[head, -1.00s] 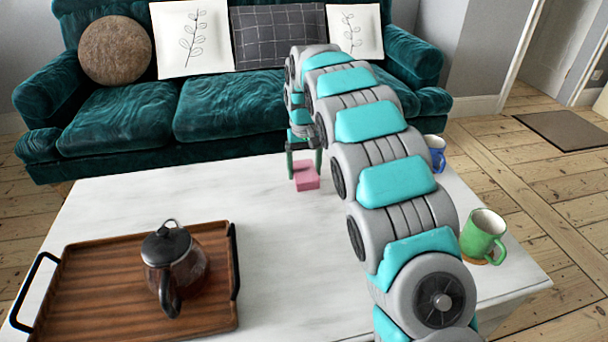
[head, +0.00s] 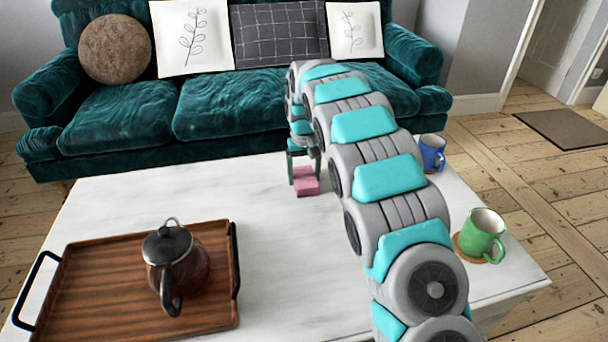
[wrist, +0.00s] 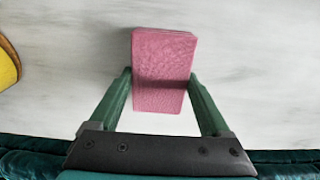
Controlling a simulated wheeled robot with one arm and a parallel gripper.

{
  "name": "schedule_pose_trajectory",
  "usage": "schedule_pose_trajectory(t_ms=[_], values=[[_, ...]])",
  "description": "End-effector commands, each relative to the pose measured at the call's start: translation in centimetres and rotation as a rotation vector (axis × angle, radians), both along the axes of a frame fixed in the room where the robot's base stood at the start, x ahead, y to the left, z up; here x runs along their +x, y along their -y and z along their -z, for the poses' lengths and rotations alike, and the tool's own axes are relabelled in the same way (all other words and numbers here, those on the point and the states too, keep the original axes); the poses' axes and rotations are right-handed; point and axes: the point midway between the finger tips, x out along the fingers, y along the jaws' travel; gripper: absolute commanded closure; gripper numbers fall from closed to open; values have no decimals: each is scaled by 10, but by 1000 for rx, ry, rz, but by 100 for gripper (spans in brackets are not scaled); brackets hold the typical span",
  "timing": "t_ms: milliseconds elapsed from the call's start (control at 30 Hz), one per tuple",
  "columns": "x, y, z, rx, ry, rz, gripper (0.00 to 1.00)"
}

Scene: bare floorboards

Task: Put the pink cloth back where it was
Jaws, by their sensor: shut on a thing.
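The pink cloth (head: 306,187) is a small folded block at the far side of the white table, near the sofa. My gripper (head: 304,174) points down with its two green fingers on either side of the cloth, shut on it. In the wrist view the cloth (wrist: 162,52) lies between the fingertips (wrist: 160,79) and sticks out beyond them. I cannot tell whether the cloth touches the tabletop or hangs just above it.
A wooden tray (head: 85,290) with a dark teapot (head: 180,270) stands at the front left. A green mug (head: 482,236) on a coaster and a blue mug (head: 432,153) stand at the right. A yellow thing (wrist: 8,65) shows at the wrist view's left edge. The table's middle is clear.

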Motion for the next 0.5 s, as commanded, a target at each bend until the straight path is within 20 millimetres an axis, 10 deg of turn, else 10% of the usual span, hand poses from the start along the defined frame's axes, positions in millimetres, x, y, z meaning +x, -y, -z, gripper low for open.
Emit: schedule_pose_trajectory(t_ms=[200,500], values=[[0,0,1,0,0,0,0],[0,0,-3,0,1,0,0]])
